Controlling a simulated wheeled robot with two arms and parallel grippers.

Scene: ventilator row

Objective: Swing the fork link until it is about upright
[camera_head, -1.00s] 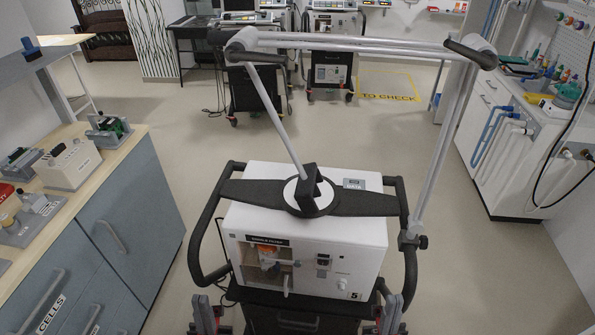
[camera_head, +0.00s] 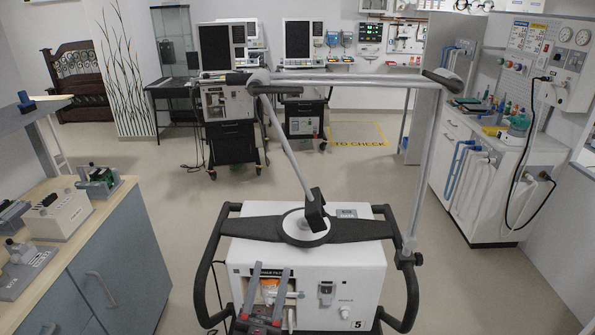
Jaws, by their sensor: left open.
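The ventilator (camera_head: 350,275) is a white box on a cart with black side handles. A grey tubular arm stands on it: a near-upright post (camera_head: 424,180) at the right, long level bars (camera_head: 350,79) across the top, and a slanted grey link (camera_head: 285,145) running down right from the top left joint (camera_head: 258,78). This slanted link, which seems to be the fork link, ends at a tilted black block (camera_head: 315,211) over a white disc. My left gripper (camera_head: 271,268) is open and empty in front of the ventilator's lower front panel, well below the link. My right gripper is out of view.
A wooden-topped counter (camera_head: 80,230) with devices stands at left. Other ventilators (camera_head: 228,110) stand at the back. A white cabinet (camera_head: 480,190) with hoses is at right. Floor is clear on both sides of the cart.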

